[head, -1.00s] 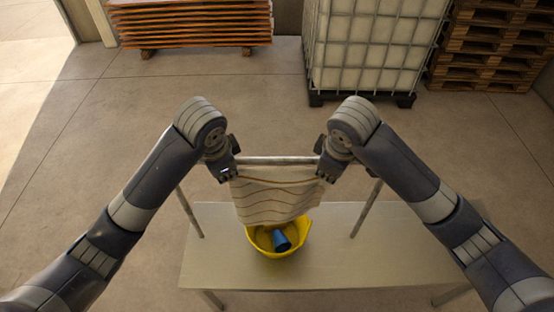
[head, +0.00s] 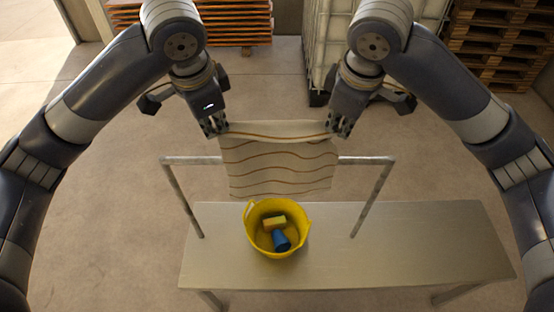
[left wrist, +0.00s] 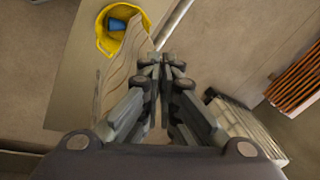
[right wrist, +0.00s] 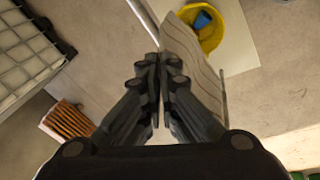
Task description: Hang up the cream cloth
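The cream cloth (head: 278,165) with brown wavy stripes is stretched between my two grippers in the head view, its top edge held up and its body hanging down. It covers the middle of the grey rail (head: 365,160) in that view. My left gripper (head: 219,128) is shut on its upper left corner, and my right gripper (head: 337,129) is shut on its upper right corner. The cloth also shows beside the fingers in the left wrist view (left wrist: 122,72) and the right wrist view (right wrist: 190,62). Whether the cloth touches the rail cannot be told.
A yellow tub (head: 250,238) holding a blue cup (head: 281,241) and a yellow sponge (head: 274,222) stands on the grey table (head: 400,245) below the cloth. Wooden pallets (head: 505,45), a white caged tank (head: 318,50) and orange stacked boards (head: 235,22) stand at the back.

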